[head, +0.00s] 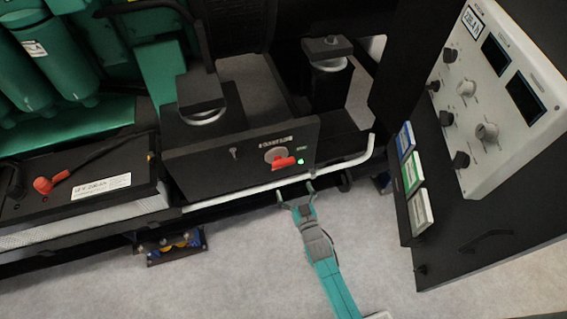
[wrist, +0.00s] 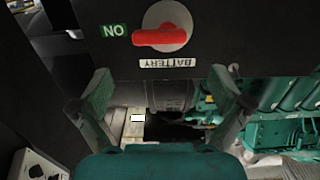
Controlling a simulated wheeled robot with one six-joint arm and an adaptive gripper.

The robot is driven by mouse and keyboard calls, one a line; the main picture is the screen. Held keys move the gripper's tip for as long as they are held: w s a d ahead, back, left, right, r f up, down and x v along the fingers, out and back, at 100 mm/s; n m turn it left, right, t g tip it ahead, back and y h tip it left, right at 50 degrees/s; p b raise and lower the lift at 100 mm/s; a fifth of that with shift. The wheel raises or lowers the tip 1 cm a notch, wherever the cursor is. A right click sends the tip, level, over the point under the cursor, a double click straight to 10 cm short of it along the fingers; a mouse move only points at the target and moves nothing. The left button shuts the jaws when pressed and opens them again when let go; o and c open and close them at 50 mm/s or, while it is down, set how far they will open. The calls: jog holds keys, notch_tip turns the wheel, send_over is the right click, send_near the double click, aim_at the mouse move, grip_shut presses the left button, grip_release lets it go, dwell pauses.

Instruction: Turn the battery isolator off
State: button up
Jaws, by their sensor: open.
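The battery isolator (head: 279,158) is a red handle on a round silver plate, on the front of a black box. In the head view the handle points right, towards a small green mark. In the wrist view the red handle (wrist: 160,37) lies flat and points left at a green ON label (wrist: 114,31), which appears upside down. My gripper (head: 296,188) is open and empty, just below and in front of the isolator, apart from it. The wrist view shows its two fingers (wrist: 160,80) spread, with the handle beyond the tips.
A pale rail (head: 250,191) runs along the box's lower front, close to my fingertips. A battery with a red terminal cap (head: 43,185) stands at left. A control panel (head: 490,100) with knobs and screens stands at right. The floor in front is clear.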

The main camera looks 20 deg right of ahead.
aim_at(285, 166)
jog(key=w, duration=1.1)
jog(key=shift+w, duration=0.25)
jog(key=c, duration=0.8)
